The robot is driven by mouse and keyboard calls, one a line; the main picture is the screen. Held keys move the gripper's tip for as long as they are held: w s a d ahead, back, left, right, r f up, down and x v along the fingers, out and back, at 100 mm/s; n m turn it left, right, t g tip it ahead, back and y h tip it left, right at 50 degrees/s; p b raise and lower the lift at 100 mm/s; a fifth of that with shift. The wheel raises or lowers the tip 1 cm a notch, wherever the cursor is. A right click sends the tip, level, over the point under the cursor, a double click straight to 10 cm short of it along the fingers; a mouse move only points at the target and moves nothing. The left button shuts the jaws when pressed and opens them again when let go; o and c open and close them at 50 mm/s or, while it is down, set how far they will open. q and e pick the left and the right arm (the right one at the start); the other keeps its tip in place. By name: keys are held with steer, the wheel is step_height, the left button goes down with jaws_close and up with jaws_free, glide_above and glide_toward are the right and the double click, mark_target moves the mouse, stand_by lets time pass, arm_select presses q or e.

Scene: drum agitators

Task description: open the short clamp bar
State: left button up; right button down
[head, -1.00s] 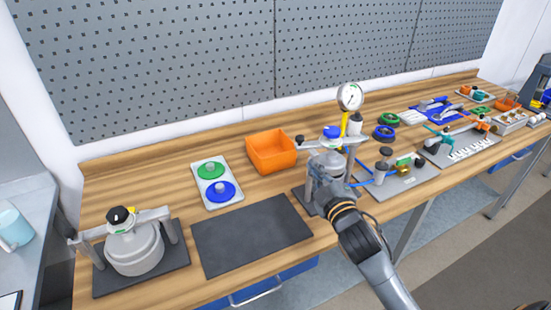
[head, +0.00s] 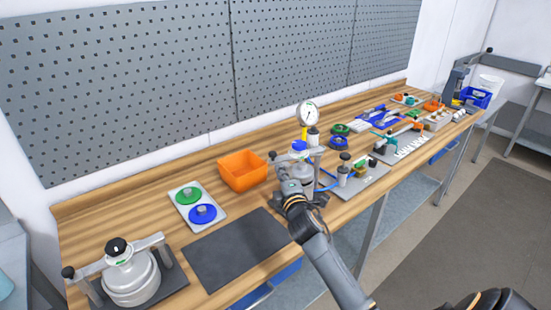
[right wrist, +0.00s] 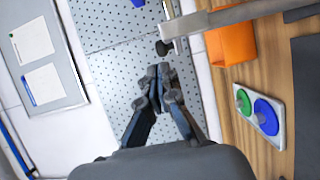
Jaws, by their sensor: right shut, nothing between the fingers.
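The clamp bar (head: 286,157) is a short grey bar across the top of the grey drum (head: 300,173) at the bench's middle, with a blue knob (head: 300,146) on top and a small black end knob (head: 272,155). The bar looks level. In the right wrist view the bar (right wrist: 215,18) crosses the top, with its black end knob (right wrist: 164,47) just beyond my fingertips. My right gripper (right wrist: 160,73) is shut and empty, apart from the knob as far as I can tell. In the head view my right gripper (head: 288,186) is at the drum's near side and hides part of it.
A second drum (head: 132,277) with a longer bar (head: 110,262) stands at the left front. An orange bin (head: 243,171), a plate with green and blue discs (head: 184,225) and a clear dark mat (head: 225,248) lie left of my gripper. A gauge (head: 307,114) rises behind the drum.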

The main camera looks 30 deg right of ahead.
mark_target(274, 156)
steer(key=p+x, duration=0.1)
steer(key=x, duration=0.3)
steer(key=shift+w, duration=0.1)
steer(key=shift+x, duration=0.8)
arm_select(q)
steer(key=shift+s+a+r, duration=0.15)
steer(key=shift+a+r, duration=0.4)
steer(key=shift+r, duration=0.3)
steer(key=shift+d, duration=0.15)
arm_select(e)
steer(key=shift+d, duration=0.1)
